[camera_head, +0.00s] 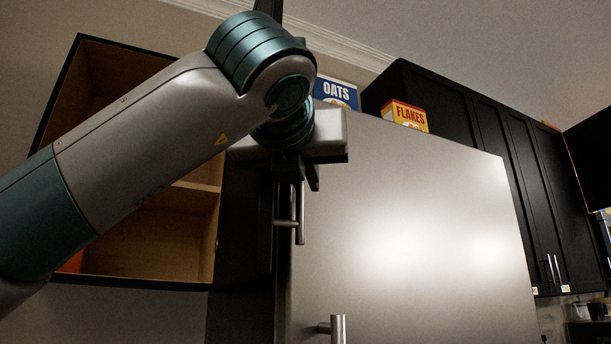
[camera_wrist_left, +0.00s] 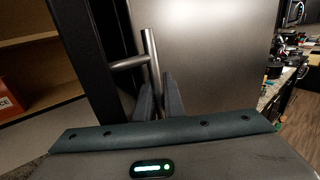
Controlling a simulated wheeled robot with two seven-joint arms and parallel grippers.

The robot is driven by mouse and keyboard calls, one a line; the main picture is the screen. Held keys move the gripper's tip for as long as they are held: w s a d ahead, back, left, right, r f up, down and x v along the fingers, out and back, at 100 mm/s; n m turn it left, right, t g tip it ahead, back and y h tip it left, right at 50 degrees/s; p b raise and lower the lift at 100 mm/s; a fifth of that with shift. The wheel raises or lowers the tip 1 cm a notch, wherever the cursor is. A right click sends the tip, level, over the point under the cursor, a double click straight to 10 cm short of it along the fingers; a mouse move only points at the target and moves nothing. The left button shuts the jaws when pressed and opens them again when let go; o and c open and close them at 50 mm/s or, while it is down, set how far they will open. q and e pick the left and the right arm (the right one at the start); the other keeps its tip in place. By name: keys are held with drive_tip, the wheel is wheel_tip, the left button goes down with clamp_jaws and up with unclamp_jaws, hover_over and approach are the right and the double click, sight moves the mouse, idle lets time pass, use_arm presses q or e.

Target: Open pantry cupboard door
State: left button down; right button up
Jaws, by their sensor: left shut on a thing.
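The pantry cupboard (camera_head: 150,235) at the left stands open, with its light wood inside and a shelf (camera_head: 190,197) showing. Its dark door (camera_head: 262,235) is swung out and seen nearly edge-on. The door also shows in the left wrist view (camera_wrist_left: 88,60). A steel bar handle (camera_head: 299,225) stands out from the door, and it also shows in the left wrist view (camera_wrist_left: 151,55). My left gripper (camera_head: 306,180) is shut on the handle's upper part in the head view. Its fingers (camera_wrist_left: 160,98) hide the held part in the wrist view. My right gripper is not in view.
A large steel fridge (camera_head: 410,230) stands close to the right of the handle. An OATS box (camera_head: 337,92) and a FLAKES box (camera_head: 405,115) sit on top. A red box (camera_wrist_left: 9,97) lies inside the cupboard. A cluttered counter (camera_wrist_left: 285,82) is at right.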

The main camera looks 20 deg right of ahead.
use_arm(q)
drive_tip(key=shift+a+r, duration=0.3)
drive_tip(key=shift+r, duration=0.25)
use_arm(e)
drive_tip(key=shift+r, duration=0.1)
use_arm(q)
drive_tip(key=c, duration=2.1)
unclamp_jaws()
drive_tip(key=b+v, duration=0.1)
drive_tip(key=v, duration=0.4)
drive_tip(key=b+v, duration=0.2)
drive_tip(key=v, duration=0.4)
drive_tip(key=f+b+v, duration=0.1)
drive_tip(key=v, duration=0.5)
drive_tip(key=shift+s+d, duration=0.2)
drive_tip(key=shift+s, duration=0.1)
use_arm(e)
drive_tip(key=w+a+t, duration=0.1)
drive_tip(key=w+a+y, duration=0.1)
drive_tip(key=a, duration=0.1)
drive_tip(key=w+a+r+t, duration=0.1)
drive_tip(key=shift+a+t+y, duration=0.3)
use_arm(q)
drive_tip(key=shift+w, duration=0.1)
